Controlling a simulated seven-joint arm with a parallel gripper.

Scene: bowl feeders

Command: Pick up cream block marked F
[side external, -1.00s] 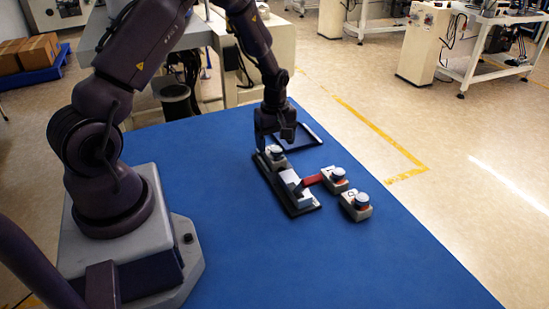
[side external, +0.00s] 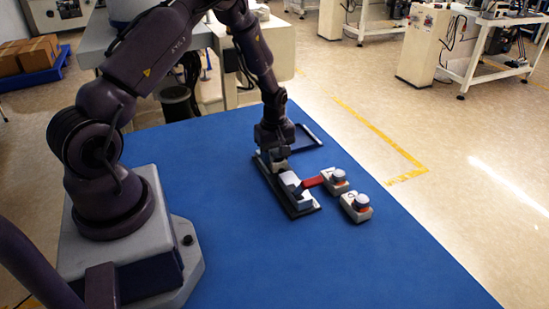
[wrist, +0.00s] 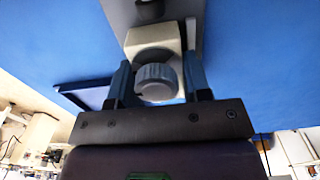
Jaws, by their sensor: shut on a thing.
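My gripper (side external: 273,163) is down at the far end of a narrow dark tray (side external: 309,211). In the wrist view its two fingers (wrist: 158,78) are shut on a cream block (wrist: 152,38) with a round grey ribbed knob, one finger on each side. No letter is readable on this block, and in the side view the gripper mostly hides it. Two other cream blocks with grey knobs, a farther one (side external: 331,187) and a nearer one (side external: 350,213), sit on the blue mat right of the tray. The nearer one bears a dark mark, too small to read.
A pale block (side external: 301,198) lies in the near part of the tray. A red piece (side external: 313,182) lies between it and the farther loose block. An empty dark-rimmed tray (side external: 314,132) lies behind my gripper. The blue mat (side external: 330,265) is clear in front.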

